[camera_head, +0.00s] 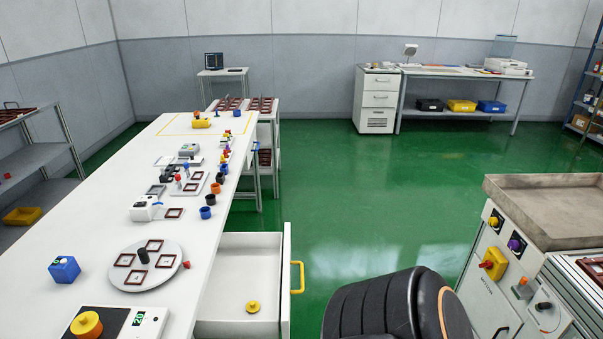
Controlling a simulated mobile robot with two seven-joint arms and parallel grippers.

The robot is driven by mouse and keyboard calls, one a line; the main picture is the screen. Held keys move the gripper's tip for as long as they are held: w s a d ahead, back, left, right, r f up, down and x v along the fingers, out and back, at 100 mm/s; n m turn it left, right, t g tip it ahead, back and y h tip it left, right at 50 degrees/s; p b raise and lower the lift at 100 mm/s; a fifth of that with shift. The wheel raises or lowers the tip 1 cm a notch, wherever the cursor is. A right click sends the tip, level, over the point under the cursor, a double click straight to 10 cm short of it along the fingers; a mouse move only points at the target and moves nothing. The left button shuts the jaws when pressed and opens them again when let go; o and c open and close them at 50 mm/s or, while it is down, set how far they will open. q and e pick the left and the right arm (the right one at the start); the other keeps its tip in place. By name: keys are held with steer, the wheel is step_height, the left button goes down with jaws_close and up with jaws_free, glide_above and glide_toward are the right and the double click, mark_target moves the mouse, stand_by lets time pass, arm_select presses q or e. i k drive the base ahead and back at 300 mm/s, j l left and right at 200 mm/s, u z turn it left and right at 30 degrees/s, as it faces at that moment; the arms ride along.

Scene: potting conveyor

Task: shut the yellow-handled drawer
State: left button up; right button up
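The yellow-handled drawer (234,263) stands pulled out from the right side of the long white table. Its white front panel (286,290) faces right and carries the yellow handle (299,277). A small round yellow piece with a knob (253,306) lies on the drawer floor. The lower end of the drawer is cut off by the picture's bottom edge. Neither of my grippers shows. A dark, rounded part of mine, probably an arm link, fills the bottom centre, to the right of the drawer and apart from the handle in the picture.
The white table (95,220) holds a round plate (172,275) with brown square frames, a blue cube (64,269) and several small devices and coloured cups. A grey-topped cabinet (545,210) with knobs and switches stands at the right. Green floor (350,200) between is clear.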

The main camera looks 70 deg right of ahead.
mark_target(247, 266)
steer(key=k+l+z, duration=0.1)
steer(key=k+z, duration=0.25)
steer(key=k+l+z, duration=0.1)
steer(key=z, duration=1.3)
